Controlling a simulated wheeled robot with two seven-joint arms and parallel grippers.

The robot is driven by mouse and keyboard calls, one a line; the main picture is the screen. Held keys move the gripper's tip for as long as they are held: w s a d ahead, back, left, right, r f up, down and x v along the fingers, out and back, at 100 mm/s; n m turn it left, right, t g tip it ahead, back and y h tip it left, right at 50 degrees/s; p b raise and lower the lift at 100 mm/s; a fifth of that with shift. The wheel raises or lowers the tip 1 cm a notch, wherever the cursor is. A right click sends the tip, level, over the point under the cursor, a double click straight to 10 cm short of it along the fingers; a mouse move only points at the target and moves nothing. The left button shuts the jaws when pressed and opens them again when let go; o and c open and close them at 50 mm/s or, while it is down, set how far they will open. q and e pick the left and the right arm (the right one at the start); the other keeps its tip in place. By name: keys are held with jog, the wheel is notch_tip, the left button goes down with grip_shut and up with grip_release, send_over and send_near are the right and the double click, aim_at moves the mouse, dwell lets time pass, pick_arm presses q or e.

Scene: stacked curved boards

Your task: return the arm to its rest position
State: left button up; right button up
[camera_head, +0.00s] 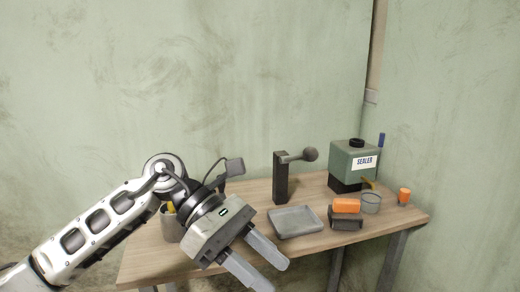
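My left gripper (265,264) is at the end of the white arm that comes in from the left. Its two grey fingers are apart with nothing between them. It is in front of the wooden table (143,265), left of the grey tray (295,221), and covers part of the table's left side and front edge. My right gripper is outside the view.
On the table are a dark post with a rounded head (282,178), a green sealer container (352,158), an orange block (346,206) on a dark base, a small grey cup (371,203) and an orange cylinder (404,196). A grey holder (171,226) stands behind my arm.

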pick_arm(q)
jog(key=s+d+r+n+h+p, duration=0.15)
jog(key=d+r+n+h, duration=0.25)
jog(key=n+h, duration=0.5)
jog(key=w+a+f+m+t+y+p, duration=0.15)
jog(key=a+f+m+t+y, duration=0.4)
jog(key=m+t, duration=0.95)
jog(key=w+a+f+m+t+y, duration=0.3)
jog(key=a+f+m+t+y, duration=0.45)
jog(key=m, duration=1.25)
jog(key=s+a+f+n+g+y, duration=0.1)
jog(key=s+a+f+n+g, duration=0.1)
jog(key=s+f, duration=0.4)
jog(key=s+a+f+n+g+y+p, duration=0.1)
jog(key=s+a+f+n+g, duration=0.2)
jog(key=s+f+n, duration=0.3)
notch_tip(320, 180, down, 4)
jog(key=shift+s+a+r+n+g+y, duration=0.15)
jog(key=shift+s+n+g+y, duration=0.1)
jog(key=shift+n+g+y, duration=0.4)
jog(key=shift+h, duration=0.25)
